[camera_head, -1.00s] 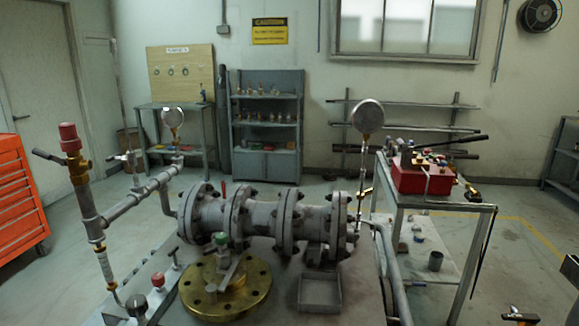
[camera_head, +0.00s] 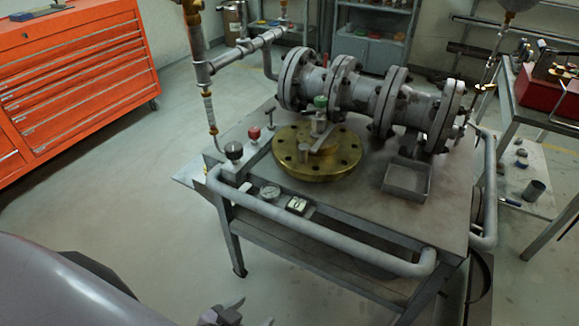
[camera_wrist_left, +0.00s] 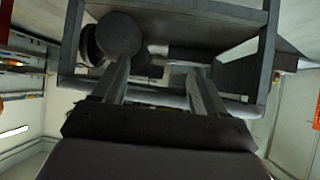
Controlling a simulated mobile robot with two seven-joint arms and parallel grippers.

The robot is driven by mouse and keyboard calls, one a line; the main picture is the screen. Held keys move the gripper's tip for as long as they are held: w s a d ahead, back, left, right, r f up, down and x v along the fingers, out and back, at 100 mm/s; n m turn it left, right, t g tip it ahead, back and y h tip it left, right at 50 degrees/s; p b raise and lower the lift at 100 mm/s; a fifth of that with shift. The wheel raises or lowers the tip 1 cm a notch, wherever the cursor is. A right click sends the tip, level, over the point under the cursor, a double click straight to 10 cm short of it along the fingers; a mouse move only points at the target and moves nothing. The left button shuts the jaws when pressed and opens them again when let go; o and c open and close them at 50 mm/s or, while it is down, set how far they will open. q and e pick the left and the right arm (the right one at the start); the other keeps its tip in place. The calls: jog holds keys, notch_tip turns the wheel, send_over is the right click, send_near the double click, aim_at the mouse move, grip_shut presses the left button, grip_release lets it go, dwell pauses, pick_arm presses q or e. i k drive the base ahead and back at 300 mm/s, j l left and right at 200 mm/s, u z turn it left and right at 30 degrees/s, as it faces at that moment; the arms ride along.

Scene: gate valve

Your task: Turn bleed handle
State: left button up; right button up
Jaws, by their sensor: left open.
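The valve assembly of grey flanged pipe (camera_head: 365,98) lies along the back of the metal work table (camera_head: 345,215). In front of it, a brass flange (camera_head: 318,160) carries a stem with a green knob (camera_head: 320,101) and a lever. A black knob (camera_head: 234,150), a red knob (camera_head: 254,133) and a small T-handle (camera_head: 270,114) stand at the table's left end. I cannot tell which of these is the bleed handle. My left gripper (camera_head: 240,316) shows at the bottom edge of the head view, low in front of the table. In the left wrist view its fingers (camera_wrist_left: 160,82) are apart and empty.
A tubular rail (camera_head: 320,232) runs along the table's front, with a gauge (camera_head: 270,192) behind it. An open grey tray (camera_head: 408,181) sits right of the flange. A red tool cabinet (camera_head: 70,75) stands at left. The floor between is clear.

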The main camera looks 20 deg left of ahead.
aim_at(270, 111)
jog(key=i+j, duration=0.1)
jog(key=j, duration=0.4)
jog(key=i+j, duration=0.1)
jog(key=j, duration=0.85)
jog(key=i+j, duration=0.15)
jog(key=j, duration=0.3)
jog(key=i+j, duration=0.1)
jog(key=j, duration=0.4)
jog(key=i+j, duration=0.1)
jog(key=j, duration=0.35)
jog(key=j+z, duration=0.2)
jog(key=z, duration=0.2)
jog(key=j+z, duration=0.2)
jog(key=z, duration=0.15)
